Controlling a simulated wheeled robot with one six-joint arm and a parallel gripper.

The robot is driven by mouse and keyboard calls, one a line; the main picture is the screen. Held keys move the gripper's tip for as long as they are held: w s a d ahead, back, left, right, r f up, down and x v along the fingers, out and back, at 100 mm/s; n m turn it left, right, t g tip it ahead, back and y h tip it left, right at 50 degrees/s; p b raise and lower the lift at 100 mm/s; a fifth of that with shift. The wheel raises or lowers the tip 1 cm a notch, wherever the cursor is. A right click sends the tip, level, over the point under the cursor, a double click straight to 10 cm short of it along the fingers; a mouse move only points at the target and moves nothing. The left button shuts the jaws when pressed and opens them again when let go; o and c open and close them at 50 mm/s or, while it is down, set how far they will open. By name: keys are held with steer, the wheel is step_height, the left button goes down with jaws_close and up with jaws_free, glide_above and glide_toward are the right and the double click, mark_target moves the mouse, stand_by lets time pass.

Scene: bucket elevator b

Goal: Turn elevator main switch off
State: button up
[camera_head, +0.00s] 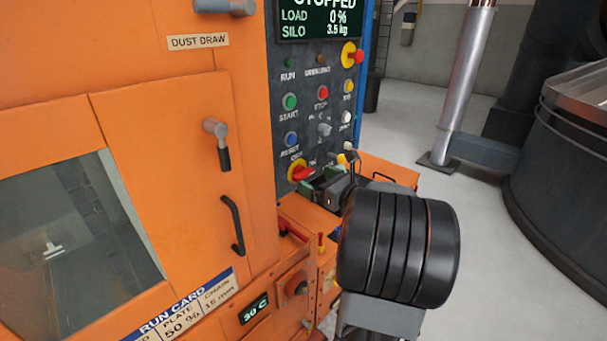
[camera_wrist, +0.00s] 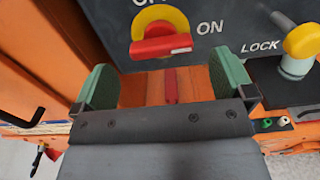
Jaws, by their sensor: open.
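The main switch is a red handle on a yellow disc (camera_wrist: 160,38) low on the dark control panel; it also shows in the head view (camera_head: 299,171). Its red handle lies about level in the wrist view, with its right end toward the word ON. Part of the label above it is cut off by the picture edge. My gripper (camera_wrist: 160,85) is open, with green pads on its two fingers. The fingers are just below the switch, one to each side of it, and nothing is between them. In the head view my gripper (camera_head: 321,190) is partly hidden by my wrist.
A yellow lock knob (camera_wrist: 304,42) sits right of the switch. The dark panel (camera_head: 322,75) carries several buttons and a screen reading STOPPED. The orange cabinet (camera_head: 120,70) stands to the left. Clear floor (camera_head: 400,125) lies to the right.

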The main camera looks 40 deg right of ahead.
mark_target(307, 175)
steer(key=shift+w+a, duration=0.15)
steer(key=shift+w, duration=0.75)
steer(key=shift+w+a, duration=0.2)
steer(key=shift+w, duration=0.7)
steer(key=shift+w+a, duration=0.15)
steer(key=shift+w, duration=0.75)
steer(key=shift+c, duration=0.2)
steer(key=c, duration=0.8)
